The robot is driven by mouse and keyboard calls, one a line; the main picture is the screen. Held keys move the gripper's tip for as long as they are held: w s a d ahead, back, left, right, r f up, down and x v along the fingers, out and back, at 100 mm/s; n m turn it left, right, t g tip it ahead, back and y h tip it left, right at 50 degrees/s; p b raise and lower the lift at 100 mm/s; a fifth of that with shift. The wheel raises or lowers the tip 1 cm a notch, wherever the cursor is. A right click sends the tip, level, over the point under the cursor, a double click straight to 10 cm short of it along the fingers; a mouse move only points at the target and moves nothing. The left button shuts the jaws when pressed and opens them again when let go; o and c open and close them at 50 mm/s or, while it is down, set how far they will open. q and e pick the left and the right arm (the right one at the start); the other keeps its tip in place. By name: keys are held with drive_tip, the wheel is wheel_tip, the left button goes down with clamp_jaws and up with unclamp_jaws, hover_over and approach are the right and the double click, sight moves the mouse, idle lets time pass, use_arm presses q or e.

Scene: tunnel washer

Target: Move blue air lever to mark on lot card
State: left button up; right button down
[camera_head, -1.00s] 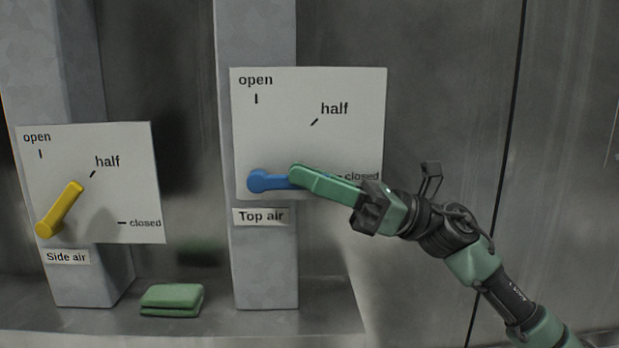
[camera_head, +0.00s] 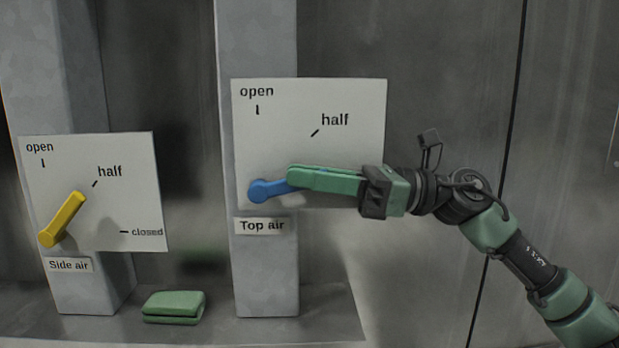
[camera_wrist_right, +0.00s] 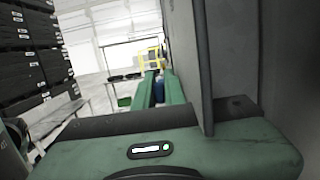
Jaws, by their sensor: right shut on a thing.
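The blue air lever (camera_head: 266,190) is on the white plate (camera_head: 281,101) labelled "Top air", marked open and half. It points right and slightly up, between horizontal and the half mark. My right gripper (camera_head: 291,178) is shut on its outer end, hiding the tip. The plate's closed mark is hidden behind the gripper. In the right wrist view blue shows between the fingers of my right gripper (camera_wrist_right: 158,80). No lot card can be made out. My left gripper is not in view.
A yellow lever (camera_head: 63,219) on the "Side air" plate (camera_head: 140,190) at left points near half. A green folded item (camera_head: 174,306) lies on the metal ledge (camera_head: 325,312) below. The right wrist view shows dark stacked shelves (camera_wrist_right: 35,65) at left and a grey panel close at right.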

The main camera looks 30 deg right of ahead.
drive_tip(key=r+h+p, duration=0.1)
drive_tip(key=p, duration=0.1)
drive_tip(key=g+h+p, duration=0.1)
drive_tip(key=p, duration=0.1)
drive_tip(key=a+r+g+h+p, duration=0.1)
drive_tip(key=p, duration=0.2)
drive_tip(key=shift+w+r, duration=0.25)
drive_tip(key=shift+r, duration=0.05)
drive_tip(key=shift+w+a+f+h+p, duration=0.1)
drive_tip(key=shift+h+p, duration=0.2)
drive_tip(key=shift+p, duration=0.3)
drive_tip(key=c, duration=1.8)
unclamp_jaws()
drive_tip(key=shift+o, duration=0.2)
